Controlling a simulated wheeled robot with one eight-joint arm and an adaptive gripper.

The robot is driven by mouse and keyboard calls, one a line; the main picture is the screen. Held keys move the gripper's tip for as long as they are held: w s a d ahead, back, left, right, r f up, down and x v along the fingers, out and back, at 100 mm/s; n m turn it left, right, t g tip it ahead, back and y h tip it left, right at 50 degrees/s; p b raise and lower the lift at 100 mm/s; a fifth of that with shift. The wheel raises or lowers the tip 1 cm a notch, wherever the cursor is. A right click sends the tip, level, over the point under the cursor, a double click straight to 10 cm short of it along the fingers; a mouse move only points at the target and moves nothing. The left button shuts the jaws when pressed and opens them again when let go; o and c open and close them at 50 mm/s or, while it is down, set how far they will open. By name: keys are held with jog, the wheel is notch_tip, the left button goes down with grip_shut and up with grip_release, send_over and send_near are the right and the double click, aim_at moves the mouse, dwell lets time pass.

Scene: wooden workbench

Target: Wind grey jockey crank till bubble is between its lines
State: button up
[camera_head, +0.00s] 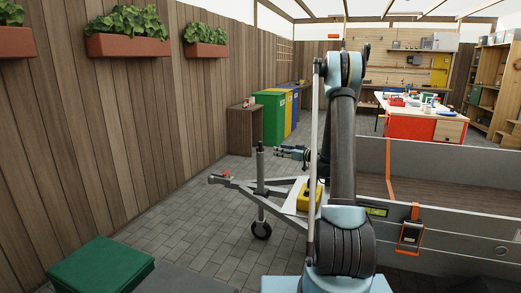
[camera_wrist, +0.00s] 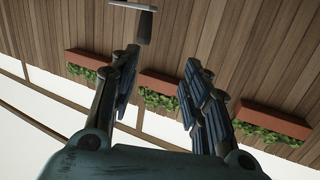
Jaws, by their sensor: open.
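The jockey wheel's upright post (camera_head: 260,180) stands by the trailer drawbar, its small wheel on the paving. A short dark upright grip (camera_head: 260,145) shows at its top. In the upside-down wrist view, the crank's light grey bar (camera_wrist: 133,5) and dark grip (camera_wrist: 145,27) are at the top edge, beyond my fingertips. My gripper (camera_head: 283,152) is right of the post top, apart from it. In the wrist view its two fingers are spread with nothing between them (camera_wrist: 160,72). A yellow-green level (camera_head: 376,211) sits on the trailer's front board; its bubble is too small to read.
The trailer's drawbar (camera_head: 235,185) ends in a coupling with a red part at left. A yellow box (camera_head: 308,196) sits on it, partly behind my arm. An orange strap (camera_head: 389,170) crosses the trailer. A green box (camera_head: 100,264) is at front left. Paving left of the drawbar is clear.

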aim_at(261, 152)
jog(key=shift+t, duration=0.5)
jog(key=x, duration=0.6)
jog(key=w+d+f+x, duration=0.1)
jog(key=x, duration=1.1)
jog(key=shift+w+d+f, duration=0.35)
jog(key=shift+w+f, duration=0.05)
jog(key=shift+w, duration=0.05)
grip_shut()
